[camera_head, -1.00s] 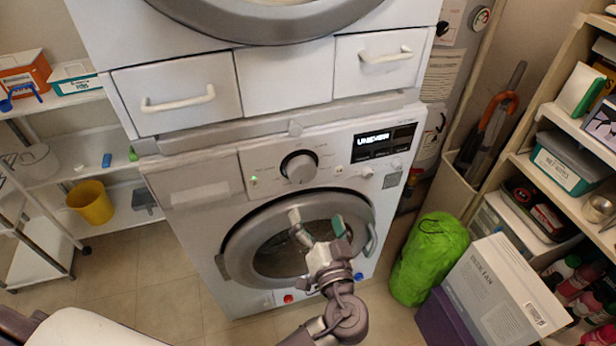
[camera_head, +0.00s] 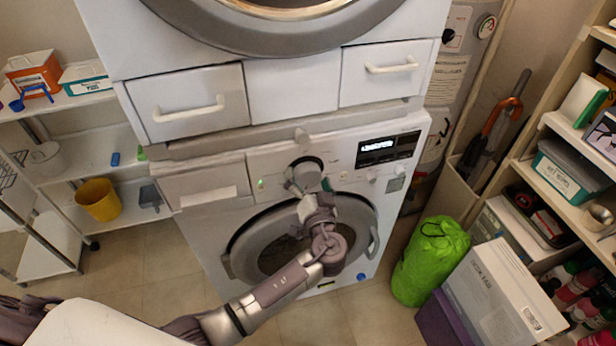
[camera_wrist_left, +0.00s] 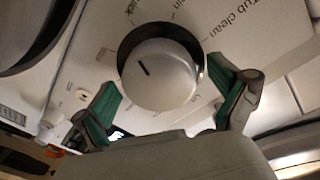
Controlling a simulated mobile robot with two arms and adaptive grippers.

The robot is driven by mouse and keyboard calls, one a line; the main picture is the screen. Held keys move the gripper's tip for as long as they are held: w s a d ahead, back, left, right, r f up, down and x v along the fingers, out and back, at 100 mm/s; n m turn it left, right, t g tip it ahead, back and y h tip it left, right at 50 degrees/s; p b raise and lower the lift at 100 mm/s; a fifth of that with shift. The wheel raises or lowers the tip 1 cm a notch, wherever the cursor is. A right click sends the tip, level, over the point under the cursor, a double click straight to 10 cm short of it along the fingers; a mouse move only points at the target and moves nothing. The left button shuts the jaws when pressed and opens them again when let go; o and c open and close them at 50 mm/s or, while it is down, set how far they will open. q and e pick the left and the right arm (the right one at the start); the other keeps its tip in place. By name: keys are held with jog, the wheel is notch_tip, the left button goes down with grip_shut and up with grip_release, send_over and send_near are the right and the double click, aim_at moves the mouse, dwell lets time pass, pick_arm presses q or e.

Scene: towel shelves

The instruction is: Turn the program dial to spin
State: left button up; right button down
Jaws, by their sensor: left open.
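The program dial (camera_head: 306,171) is a round silver knob on the control panel (camera_head: 345,165) of the lower washing machine. In the left wrist view the dial (camera_wrist_left: 160,75) fills the middle, with a dark pointer line and printed labels around it; "tub clean" is legible, others only partly. My left gripper (camera_head: 307,186) is at the dial. In the left wrist view its green-padded fingertips (camera_wrist_left: 168,100) stand open on either side of the dial; I cannot tell whether they touch it. The lit display (camera_head: 377,146) is too small to read. My right gripper is not in view.
The round door (camera_head: 362,215) with its handle is below the panel, under my left arm. Drawers with white handles (camera_head: 190,112) are above. A green bag (camera_head: 432,260) and white box (camera_head: 505,295) stand at right, beside shelves.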

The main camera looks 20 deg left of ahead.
pick_arm(q)
jog(key=c, duration=1.1)
jog(key=shift+c, duration=0.2)
jog(key=shift+m, duration=0.4)
jog(key=m, duration=0.3)
jog(key=shift+m+g+p, duration=0.4)
jog(key=shift+m, duration=1.4)
jog(key=o, duration=1.1)
